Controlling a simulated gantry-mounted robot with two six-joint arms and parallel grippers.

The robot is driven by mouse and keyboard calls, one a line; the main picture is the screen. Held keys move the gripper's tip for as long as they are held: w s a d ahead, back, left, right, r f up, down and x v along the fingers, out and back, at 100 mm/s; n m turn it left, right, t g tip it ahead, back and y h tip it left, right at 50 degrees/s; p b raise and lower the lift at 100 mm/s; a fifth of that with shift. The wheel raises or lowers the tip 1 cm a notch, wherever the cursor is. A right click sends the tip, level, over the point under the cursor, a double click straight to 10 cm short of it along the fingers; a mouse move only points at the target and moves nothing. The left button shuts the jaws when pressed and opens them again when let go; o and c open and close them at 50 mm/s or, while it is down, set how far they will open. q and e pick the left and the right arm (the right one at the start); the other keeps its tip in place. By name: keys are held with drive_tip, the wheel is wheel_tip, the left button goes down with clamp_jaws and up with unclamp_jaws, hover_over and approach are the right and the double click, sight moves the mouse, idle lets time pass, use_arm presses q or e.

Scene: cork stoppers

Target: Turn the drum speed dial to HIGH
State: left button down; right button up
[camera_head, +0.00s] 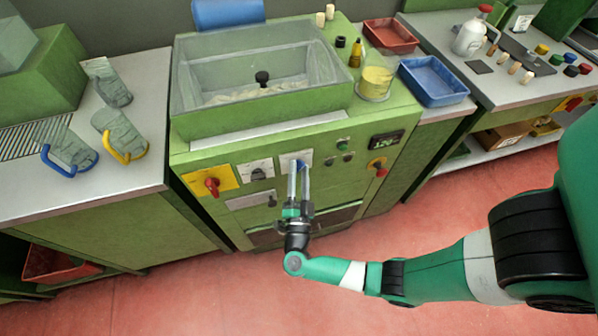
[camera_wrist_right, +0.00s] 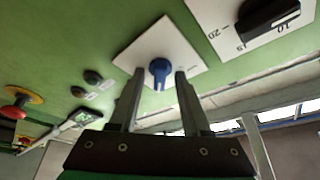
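A blue dial (camera_wrist_right: 160,70) sits on a white plate (camera_wrist_right: 178,48) on the green machine's front panel. In the head view the plate (camera_head: 288,158) is partly covered by my right gripper. My right gripper (camera_head: 299,164) points at this plate. In the right wrist view my right gripper (camera_wrist_right: 160,74) has one finger on each side of the blue dial, with gaps on both sides, so it is open. The dial's pointer faces the gripper's palm in that view. The plate's lettering is too small to read. My left gripper is not in view.
A black knob (camera_head: 258,174) with a numbered scale and a red switch (camera_head: 212,186) on a yellow plate sit left of the blue dial. A green button (camera_head: 343,143), a display (camera_head: 386,140) and a red stop button (camera_head: 380,171) are to the right. The floor in front is clear.

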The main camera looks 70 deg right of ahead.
drive_tip(key=v, duration=1.1)
drive_tip(key=shift+a, duration=0.3)
drive_tip(key=shift+s, duration=0.1)
